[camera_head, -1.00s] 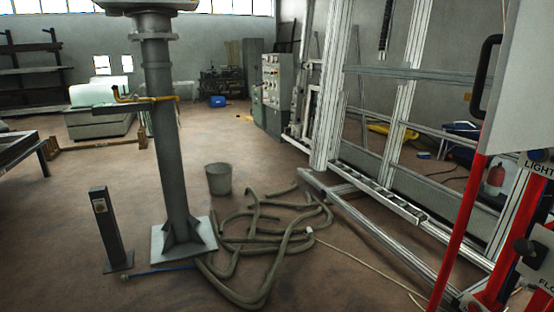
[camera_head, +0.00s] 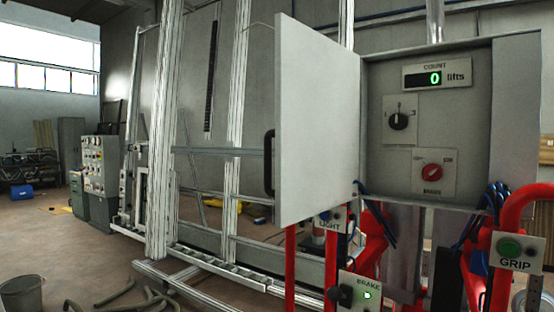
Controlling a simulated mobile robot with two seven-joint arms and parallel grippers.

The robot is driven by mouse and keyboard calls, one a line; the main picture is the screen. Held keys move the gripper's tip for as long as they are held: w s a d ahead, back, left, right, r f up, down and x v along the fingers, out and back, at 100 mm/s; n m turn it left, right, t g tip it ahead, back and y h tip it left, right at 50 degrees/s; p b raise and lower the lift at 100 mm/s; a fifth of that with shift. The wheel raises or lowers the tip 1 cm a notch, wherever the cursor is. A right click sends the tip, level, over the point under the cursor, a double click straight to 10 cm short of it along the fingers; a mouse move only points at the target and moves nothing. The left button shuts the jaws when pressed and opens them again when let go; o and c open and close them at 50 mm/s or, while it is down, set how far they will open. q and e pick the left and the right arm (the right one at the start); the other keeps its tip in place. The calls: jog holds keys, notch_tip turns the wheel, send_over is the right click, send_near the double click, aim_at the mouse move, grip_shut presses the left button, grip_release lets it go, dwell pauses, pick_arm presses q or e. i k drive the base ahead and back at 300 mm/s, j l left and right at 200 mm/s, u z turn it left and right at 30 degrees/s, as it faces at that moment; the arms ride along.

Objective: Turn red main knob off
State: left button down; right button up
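The red main knob (camera_head: 432,172) sits on a small white plate inside an open grey control box (camera_head: 466,135) at the right. Its small labels are too blurred to read for sure. Above it is a black rotary switch (camera_head: 398,121) on another plate, and a lit display (camera_head: 430,78) reading 0 lifts. The box door (camera_head: 312,120) stands open to the left, with a black handle (camera_head: 269,163) on its edge. Neither of my grippers shows in the view.
Red tubes (camera_head: 372,255) carry the box from below, with a BRAKE panel (camera_head: 358,296), a LIGHT panel (camera_head: 331,221) and a GRIP panel with a green button (camera_head: 510,247). Blue cables hang at the box's lower edges. A metal frame (camera_head: 165,130) stands at the left behind the door.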

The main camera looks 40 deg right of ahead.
aim_at(432, 172)
jog(key=z, duration=0.9)
jog(key=i+j+z, duration=0.1)
jog(key=z, duration=0.3)
jog(key=i+j+z, duration=0.15)
jog(key=z, duration=0.25)
jog(key=i+j+z, duration=0.1)
jog(key=z, duration=0.3)
jog(key=i+j+z, duration=0.1)
jog(key=j+z, duration=0.15)
jog(key=j, duration=0.2)
jog(key=j+z, duration=0.25)
jog(key=j, duration=0.15)
jog(key=i+j, duration=0.1)
jog(key=j, duration=0.35)
jog(key=j+z, duration=0.15)
jog(key=j, duration=0.3)
jog(key=i+j, duration=0.35)
jog(key=i, duration=0.05)
